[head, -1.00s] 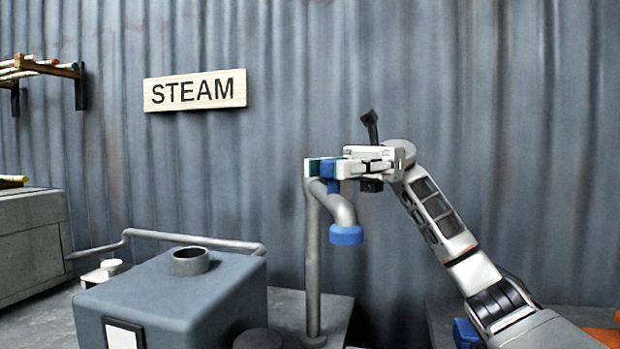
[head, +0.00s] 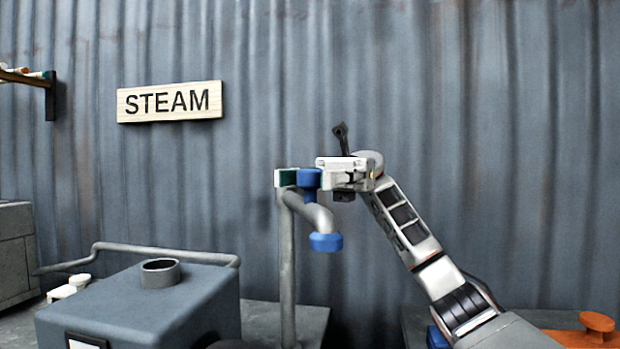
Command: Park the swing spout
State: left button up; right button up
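The swing spout (head: 310,212) is a grey bent tube on top of a grey upright pipe (head: 288,270). Its blue mouth (head: 326,242) hangs to the right of the pipe. A blue knob (head: 308,180) sits at the top of the spout. My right gripper (head: 306,178) is at this knob, reaching in from the right. A white fingertip with a dark green pad shows left of the knob, and white finger parts show to its right. Whether the fingers press on the knob is hidden. My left gripper is not in view.
A grey-blue tank (head: 145,305) with a round neck (head: 160,271) stands at the front left. A thin pipe (head: 165,252) runs behind it. A STEAM sign (head: 170,102) hangs on the corrugated wall. An orange item (head: 597,323) lies at the lower right.

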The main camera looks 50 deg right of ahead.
jog(key=v, duration=0.7)
jog(key=shift+d, duration=0.25)
dwell(0.3)
